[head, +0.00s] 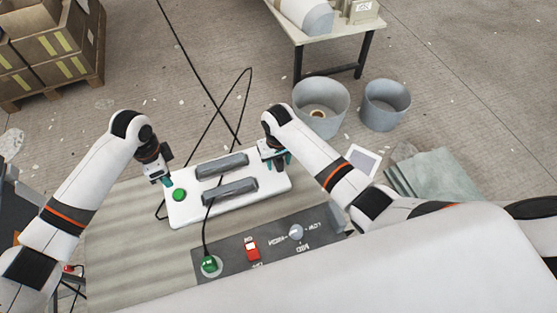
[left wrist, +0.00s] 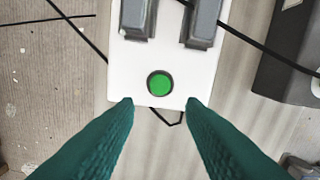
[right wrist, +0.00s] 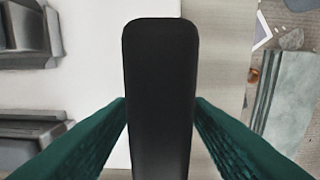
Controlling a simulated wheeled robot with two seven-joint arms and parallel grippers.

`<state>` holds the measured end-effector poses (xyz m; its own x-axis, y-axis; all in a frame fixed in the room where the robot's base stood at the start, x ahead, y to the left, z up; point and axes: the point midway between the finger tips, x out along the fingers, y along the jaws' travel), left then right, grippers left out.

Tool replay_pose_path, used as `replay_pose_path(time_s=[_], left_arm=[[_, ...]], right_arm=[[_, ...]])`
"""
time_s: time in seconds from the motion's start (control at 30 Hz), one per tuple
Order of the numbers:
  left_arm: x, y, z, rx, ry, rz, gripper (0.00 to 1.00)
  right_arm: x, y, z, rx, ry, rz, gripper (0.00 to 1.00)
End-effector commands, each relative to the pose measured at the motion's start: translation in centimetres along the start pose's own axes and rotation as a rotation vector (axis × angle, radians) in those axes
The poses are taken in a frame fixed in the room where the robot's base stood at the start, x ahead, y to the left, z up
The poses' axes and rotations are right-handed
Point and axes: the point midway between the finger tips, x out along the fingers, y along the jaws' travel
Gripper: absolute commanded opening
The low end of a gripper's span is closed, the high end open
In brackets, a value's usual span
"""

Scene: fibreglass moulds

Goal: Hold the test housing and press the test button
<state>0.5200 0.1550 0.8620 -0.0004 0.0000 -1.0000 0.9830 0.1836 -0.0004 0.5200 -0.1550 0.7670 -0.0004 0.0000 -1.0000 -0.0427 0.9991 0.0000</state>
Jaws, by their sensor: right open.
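The test housing (head: 228,207) is a white box with two grey handles on top, lying on the bench. Its round green button (head: 180,194) is at the left end and shows in the left wrist view (left wrist: 160,83). My left gripper (head: 168,182) is just beside the button; its fingers are apart and empty. In the left wrist view the button appears just beyond the fingertips, midway between them. My right gripper (head: 279,161) is at the housing's right end. Its open fingers stand either side of a black rounded bar (right wrist: 160,90); I cannot tell what the bar belongs to.
A dark control panel (head: 275,244) with a green plug, a red switch and a knob lies in front of the housing. Black cables run around it. Grey sheets (head: 435,175) lie right of the bench; two grey buckets (head: 386,107) stand behind. The bench's left part is clear.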

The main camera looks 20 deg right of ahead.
Motion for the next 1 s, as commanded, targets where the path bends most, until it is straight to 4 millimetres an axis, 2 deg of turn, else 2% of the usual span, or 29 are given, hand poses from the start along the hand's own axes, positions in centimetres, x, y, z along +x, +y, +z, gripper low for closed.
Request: replay_pose_path(time_s=[0.37,0.63,0.7,0.73,0.93,1.0], left_arm=[[0.00,0.00,0.00,0.000,0.000,0.000,0.36],[0.00,0.00,0.00,0.000,0.000,0.000,0.36],[0.00,0.00,0.00,0.000,0.000,0.000,0.36],[0.00,0.00,0.00,0.000,0.000,0.000,0.35],[0.00,0.00,0.00,0.000,0.000,0.000,0.02],[0.00,0.00,0.00,0.000,0.000,0.000,0.00]], right_arm=[[0.49,0.01,0.01,0.000,-0.001,0.000,0.44],[0.48,0.00,0.00,0.000,0.000,0.000,0.00],[0.47,0.00,0.00,0.000,0.000,0.000,0.00],[0.47,0.00,0.00,0.000,0.000,0.000,0.00],[0.47,0.00,0.00,0.000,0.000,0.000,0.00],[0.46,-0.01,0.00,0.001,0.000,0.000,0.00]])
